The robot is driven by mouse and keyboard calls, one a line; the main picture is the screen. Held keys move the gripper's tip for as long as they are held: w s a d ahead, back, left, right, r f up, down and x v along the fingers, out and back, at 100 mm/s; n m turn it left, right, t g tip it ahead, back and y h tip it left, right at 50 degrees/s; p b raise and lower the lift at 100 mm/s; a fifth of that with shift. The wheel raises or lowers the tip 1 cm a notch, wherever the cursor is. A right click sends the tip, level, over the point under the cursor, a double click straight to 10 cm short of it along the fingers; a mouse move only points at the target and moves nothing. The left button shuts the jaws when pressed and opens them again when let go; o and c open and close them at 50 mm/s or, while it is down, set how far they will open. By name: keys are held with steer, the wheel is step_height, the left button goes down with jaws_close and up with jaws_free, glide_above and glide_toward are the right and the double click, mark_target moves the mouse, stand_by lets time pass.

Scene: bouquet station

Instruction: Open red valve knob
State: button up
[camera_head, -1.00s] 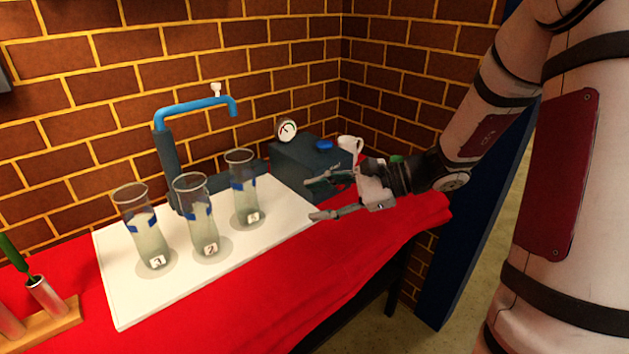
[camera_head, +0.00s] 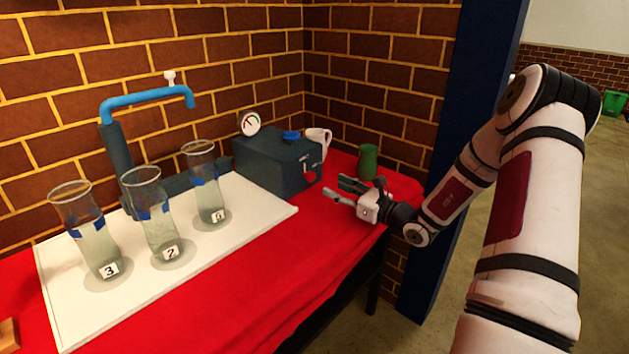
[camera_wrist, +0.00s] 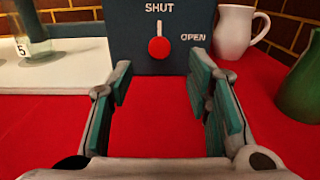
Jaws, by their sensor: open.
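The red valve knob (camera_wrist: 159,47) is on the front face of a dark blue-grey box (camera_wrist: 130,27) in the wrist view. A white pointer line runs up from it to the word SHUT; OPEN is lettered to its lower right. In the head view the knob (camera_head: 309,174) shows on the right-hand face of the box (camera_head: 265,165). My gripper (camera_head: 335,190) is open and empty in front of that face, apart from the knob. In the wrist view its two fingers (camera_wrist: 163,88) stand either side of the knob's line, with red cloth between them.
A white mug (camera_wrist: 233,32) and a green vase (camera_wrist: 302,85) stand right of the box. Several glass cylinders, one being a numbered cylinder (camera_head: 160,225), stand on a white board (camera_head: 255,225) to the left. The red cloth (camera_head: 225,300) in front is clear.

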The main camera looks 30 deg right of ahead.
mark_target(313, 177)
steer(key=b+x, duration=0.1)
steer(key=x, duration=0.8)
steer(key=shift+c, duration=0.2)
jaws_close()
